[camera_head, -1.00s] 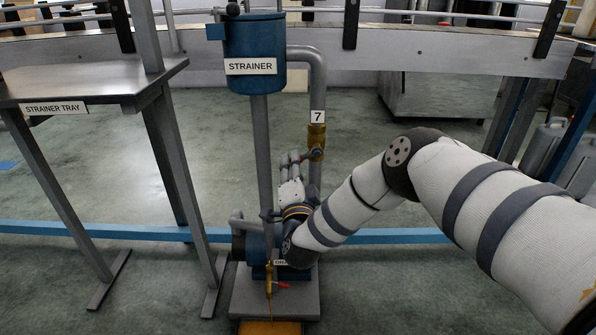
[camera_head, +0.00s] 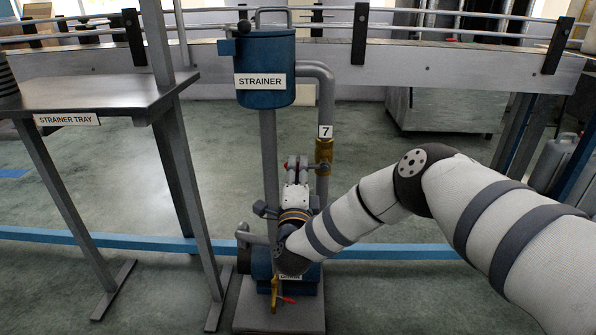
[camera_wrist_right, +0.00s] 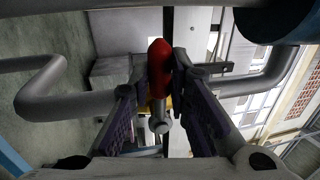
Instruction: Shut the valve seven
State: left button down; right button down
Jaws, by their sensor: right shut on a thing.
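Valve seven (camera_head: 324,150) is a brass body on the grey vertical pipe, just under the white "7" label. Its red handle (camera_wrist_right: 160,68) shows in the wrist view between the two fingers of my right gripper (camera_wrist_right: 160,85). In the head view my right gripper (camera_head: 297,165) is beside the valve, fingers closed around the handle, with a red tip sticking out at their left. The fingers hide most of the handle in the head view. My left gripper is not in view.
The blue strainer (camera_head: 266,85) stands above on its pipe, left of the valve. A pump base (camera_head: 250,308) with a second small brass valve (camera_head: 275,288) is below. The strainer tray table (camera_head: 115,95) is at left. A conveyor (camera_head: 420,65) runs behind. Open floor lies between.

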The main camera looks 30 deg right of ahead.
jog(key=c, duration=1.5)
grip_release()
jog(key=shift+r, duration=0.1)
jog(key=v, duration=1.2)
